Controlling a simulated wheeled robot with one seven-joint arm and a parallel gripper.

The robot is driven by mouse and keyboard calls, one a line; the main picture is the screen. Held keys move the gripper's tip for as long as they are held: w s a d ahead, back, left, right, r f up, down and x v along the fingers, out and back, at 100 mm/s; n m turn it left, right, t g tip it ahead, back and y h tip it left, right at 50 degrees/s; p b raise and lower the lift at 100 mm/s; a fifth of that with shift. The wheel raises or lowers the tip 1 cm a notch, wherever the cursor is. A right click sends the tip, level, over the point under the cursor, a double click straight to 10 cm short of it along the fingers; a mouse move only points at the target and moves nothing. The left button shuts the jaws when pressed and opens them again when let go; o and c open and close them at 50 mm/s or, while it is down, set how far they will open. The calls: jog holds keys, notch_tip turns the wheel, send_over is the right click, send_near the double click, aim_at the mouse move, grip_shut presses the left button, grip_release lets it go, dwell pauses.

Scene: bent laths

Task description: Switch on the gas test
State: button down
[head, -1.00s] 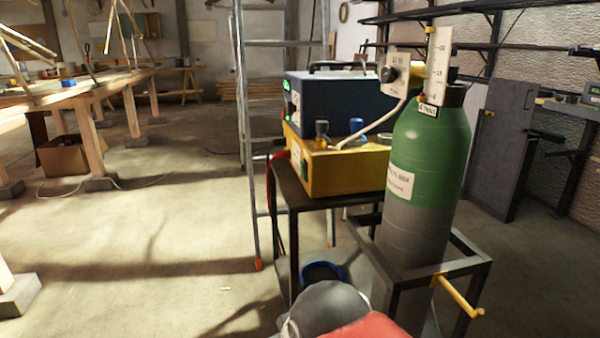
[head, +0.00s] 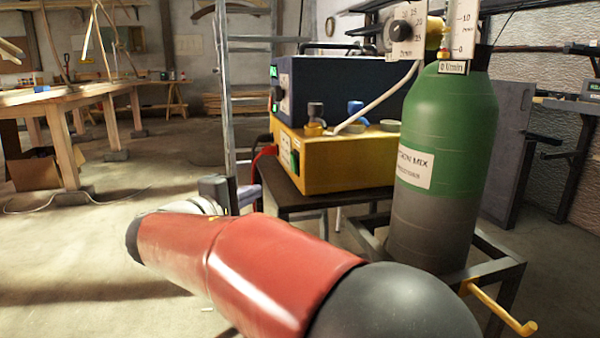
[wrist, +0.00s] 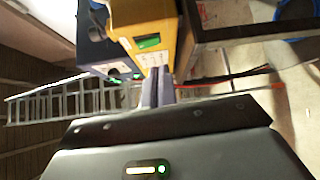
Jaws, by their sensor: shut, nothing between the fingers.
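The yellow box (head: 345,160) stands under a dark blue unit (head: 340,90) on a black cart. Its narrow front has a white panel and a green patch; no gas test switch can be made out. In the wrist view, the yellow box (wrist: 150,20) shows its front beyond my fingers. My gripper (wrist: 158,75) is shut and empty, pointing at that front; contact cannot be told. In the head view, my gripper (head: 248,195) is left of the cart, partly behind my arm. The green and grey gas bottle (head: 440,150) carries a flow gauge (head: 465,30) with a "0 l/min" tag (head: 453,67).
A pale hose (head: 378,100) runs from the bottle's regulator to the yellow box. A red cable (head: 262,158) hangs by its front. A ladder (head: 228,90) stands behind the cart. A yellow handle (head: 500,308) sticks out at the right.

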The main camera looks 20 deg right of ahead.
aim_at(294, 163)
jog(key=w+a+t, duration=0.1)
jog(key=w+a+r, duration=0.1)
jog(key=a, duration=0.1)
jog(key=shift+w+r+n+t+h, duration=0.1)
jog(key=shift+r+n+t+h, duration=0.05)
jog(key=shift+n+t+h, duration=0.2)
jog(key=x, duration=0.4)
jog(key=s+d+x, duration=0.1)
jog(key=x, duration=0.6)
jog(key=shift+w+d+r, duration=0.1)
jog(key=shift+d+r, duration=0.05)
jog(key=shift+d, duration=0.3)
jog(key=shift+d+r, duration=0.1)
jog(key=shift+d, duration=0.6)
